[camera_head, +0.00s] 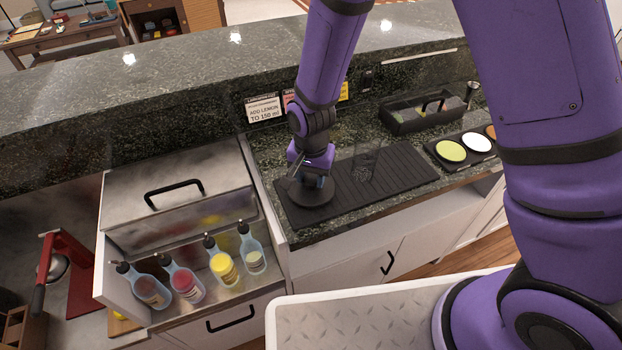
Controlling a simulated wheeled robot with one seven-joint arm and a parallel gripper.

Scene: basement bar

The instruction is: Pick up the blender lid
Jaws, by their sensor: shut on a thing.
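The blender lid (312,195) looks like a dark, round disc at the left end of the black ribbed mat (405,174) on the counter. My gripper (318,182) points down over it and is shut on it. My wrist and fingers hide the lid's upper middle. I cannot tell whether the lid touches the mat or sits just above it.
A clear glass (366,163) stands on the mat right of my gripper. A black caddy (405,122) and a tray of coloured rounds (440,164) are further right. A steel ice chest (178,195) with several bottles (222,267) is left. The raised bar ledge (190,75) runs behind.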

